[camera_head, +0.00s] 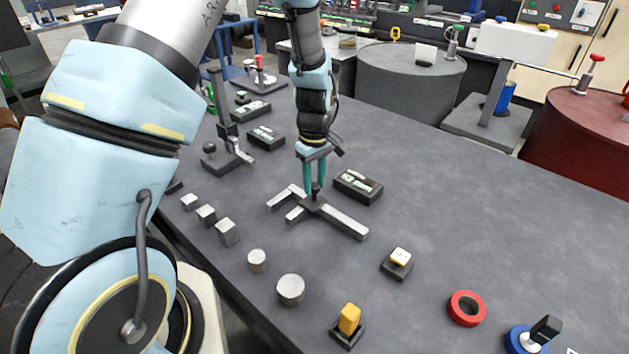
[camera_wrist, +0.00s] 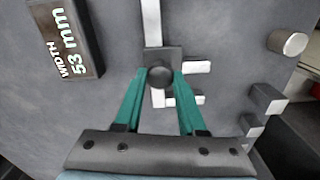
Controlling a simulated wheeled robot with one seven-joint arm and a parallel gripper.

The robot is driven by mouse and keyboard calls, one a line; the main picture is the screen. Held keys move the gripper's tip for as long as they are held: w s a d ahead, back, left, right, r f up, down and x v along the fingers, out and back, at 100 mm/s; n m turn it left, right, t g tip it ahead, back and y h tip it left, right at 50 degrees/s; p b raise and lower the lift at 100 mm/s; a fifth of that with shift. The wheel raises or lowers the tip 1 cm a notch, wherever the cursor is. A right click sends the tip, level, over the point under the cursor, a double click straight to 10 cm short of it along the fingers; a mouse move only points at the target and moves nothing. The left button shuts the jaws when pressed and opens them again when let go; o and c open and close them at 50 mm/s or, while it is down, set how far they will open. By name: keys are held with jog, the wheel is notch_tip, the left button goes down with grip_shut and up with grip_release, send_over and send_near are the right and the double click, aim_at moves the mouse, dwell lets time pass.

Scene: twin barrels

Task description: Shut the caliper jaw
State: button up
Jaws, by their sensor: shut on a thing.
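The grey caliper (camera_head: 345,222) lies flat on the dark table. Its fixed jaw (camera_head: 283,199) is at the far-left end of the beam, and it also shows in the wrist view (camera_wrist: 187,100). The sliding jaw (camera_head: 297,214) sits parallel to it with a narrow gap between; it shows in the wrist view too (camera_wrist: 198,67). A dark block with a round knob (camera_wrist: 160,77) rides on the beam at the sliding jaw. My gripper (camera_head: 316,194) points down from above, its teal fingers shut on the knob, one on each side.
A dark box reading "53 mm" (camera_head: 358,186) stands close beyond the caliper; the wrist view shows "WIDTH 53 mm" on it (camera_wrist: 68,40). Small metal blocks (camera_head: 227,232) and cylinders (camera_head: 291,290) stand nearer. A yellow-topped button (camera_head: 349,319) is in front.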

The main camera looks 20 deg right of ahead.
grip_shut()
jog(key=shift+w+a+b, duration=0.1)
jog(key=shift+w+a, duration=0.35)
jog(key=shift+w, duration=0.4)
jog(key=shift+w+a+b, duration=0.15)
jog(key=shift+w+a, duration=0.25)
jog(key=shift+w, duration=0.4)
jog(key=shift+w+a+b, duration=0.1)
jog(key=shift+w+a, duration=0.35)
jog(key=shift+w, duration=0.4)
jog(key=o, duration=0.7)
grip_release()
notch_tip(320, 180, up, 11)
jog(key=shift+f+b, duration=0.1)
jog(key=shift+b, duration=1.05)
